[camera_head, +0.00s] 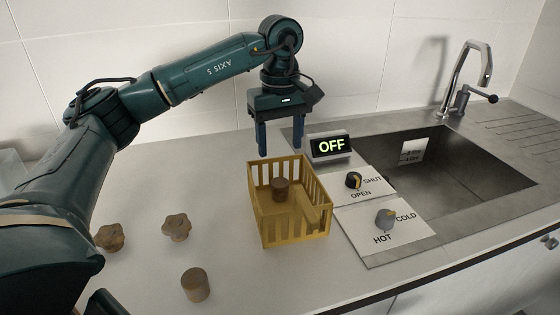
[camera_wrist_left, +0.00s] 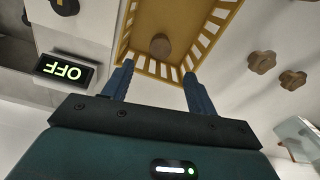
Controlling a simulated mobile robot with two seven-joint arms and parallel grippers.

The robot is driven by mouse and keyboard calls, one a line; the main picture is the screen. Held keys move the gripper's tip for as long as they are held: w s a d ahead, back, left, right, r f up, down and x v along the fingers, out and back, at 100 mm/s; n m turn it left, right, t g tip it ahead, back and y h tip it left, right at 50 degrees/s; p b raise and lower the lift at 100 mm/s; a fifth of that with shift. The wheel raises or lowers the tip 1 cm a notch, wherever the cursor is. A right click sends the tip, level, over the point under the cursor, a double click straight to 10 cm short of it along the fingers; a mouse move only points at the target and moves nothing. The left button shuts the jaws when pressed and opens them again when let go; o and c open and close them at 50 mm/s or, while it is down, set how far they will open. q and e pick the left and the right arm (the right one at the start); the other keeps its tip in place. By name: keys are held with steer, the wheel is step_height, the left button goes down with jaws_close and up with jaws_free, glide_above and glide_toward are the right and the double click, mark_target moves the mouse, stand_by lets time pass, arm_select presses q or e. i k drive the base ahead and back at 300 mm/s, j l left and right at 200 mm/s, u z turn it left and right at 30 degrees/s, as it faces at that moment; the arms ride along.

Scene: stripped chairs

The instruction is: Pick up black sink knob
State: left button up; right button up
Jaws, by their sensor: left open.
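The black knob (camera_head: 354,180) has a yellow mark and sits on a white plate (camera_head: 362,190) lettered SHUT and OPEN, left of the sink. My left gripper (camera_head: 280,147) is open and empty, with its blue fingers pointing down. It is above and behind the yellow basket, to the left of the knob and apart from it. In the left wrist view the open fingers (camera_wrist_left: 158,74) show against the basket, and a dark shape at the top left edge may be the knob. My right gripper is not in view.
The yellow slatted basket (camera_head: 290,240) holds a brown piece (camera_head: 281,188). An OFF display (camera_head: 331,147) stands behind the knob. A grey knob (camera_head: 385,217) sits in front, by HOT and COLD. The sink (camera_head: 450,180) and faucet (camera_head: 464,75) are right. Brown pieces (camera_head: 195,284) lie left.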

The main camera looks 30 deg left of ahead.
mark_target(110, 237)
steer(key=k, duration=1)
